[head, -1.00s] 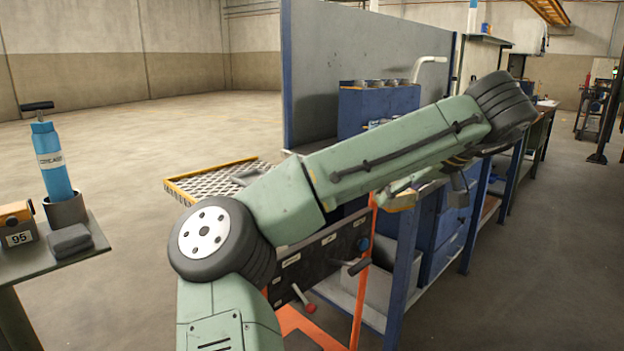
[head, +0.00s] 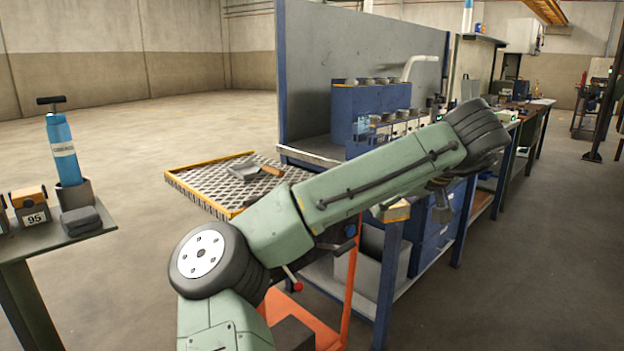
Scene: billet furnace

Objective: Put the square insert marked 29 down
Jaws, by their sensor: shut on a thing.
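My arm stretches across the middle of the head view, and its far end folds back behind the green link. My gripper (head: 408,203) is mostly hidden behind that link. It is shut on a small block with a yellowish face (head: 396,212), which I take to be the square insert. Its number cannot be read from here. The block is held in the air in front of the blue workbench, apart from any surface that I can see. Whether it is level cannot be told.
A side table (head: 70,243) at the left carries a block marked 95 (head: 35,212), another block cut off by the edge, a blue cylinder (head: 64,150) and a dark pad (head: 82,220). A mesh-topped tray (head: 205,190) holds a scoop. The blue bench runs rightward; floor behind is open.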

